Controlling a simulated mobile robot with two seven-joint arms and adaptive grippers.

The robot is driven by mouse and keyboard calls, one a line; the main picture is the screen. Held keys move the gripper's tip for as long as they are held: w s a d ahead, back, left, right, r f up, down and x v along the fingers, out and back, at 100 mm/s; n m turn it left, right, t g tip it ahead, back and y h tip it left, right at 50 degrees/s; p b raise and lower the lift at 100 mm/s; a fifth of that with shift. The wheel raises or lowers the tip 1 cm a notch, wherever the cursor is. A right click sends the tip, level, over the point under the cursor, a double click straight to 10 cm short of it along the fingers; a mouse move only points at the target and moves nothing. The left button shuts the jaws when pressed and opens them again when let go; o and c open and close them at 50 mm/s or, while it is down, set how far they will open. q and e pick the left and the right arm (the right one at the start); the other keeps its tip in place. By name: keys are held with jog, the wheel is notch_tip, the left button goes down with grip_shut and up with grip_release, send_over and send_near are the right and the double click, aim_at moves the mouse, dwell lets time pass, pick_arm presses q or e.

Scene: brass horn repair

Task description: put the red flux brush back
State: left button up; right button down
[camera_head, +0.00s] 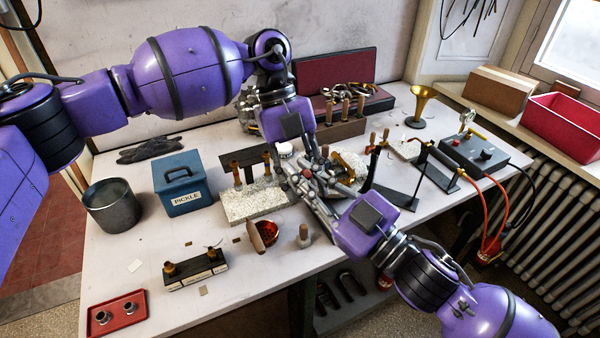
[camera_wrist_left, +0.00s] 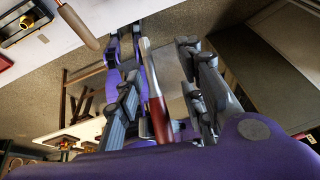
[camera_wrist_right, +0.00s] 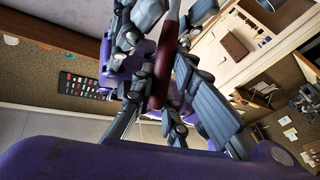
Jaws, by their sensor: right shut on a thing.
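The red flux brush (camera_wrist_right: 163,75) has a dark red handle and a pale shaft; it also shows in the left wrist view (camera_wrist_left: 157,118). My right gripper (camera_wrist_right: 158,95) is shut on its handle. My left gripper (camera_wrist_left: 160,95) is close to the right one, with its fingers apart on either side of the brush and visible space beside it. In the head view, my left gripper (camera_head: 300,165) and right gripper (camera_head: 315,185) meet above the middle of the bench, and their fingers overlap and mostly hide the brush.
A tool rack (camera_head: 340,130) stands behind, a torch stand (camera_head: 400,188) right. The front left bench has free room.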

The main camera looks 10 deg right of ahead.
pick_arm(q)
grip_shut()
jog(key=shift+d+r, duration=0.1)
pick_arm(e)
jog(key=c, duration=1.6)
grip_release()
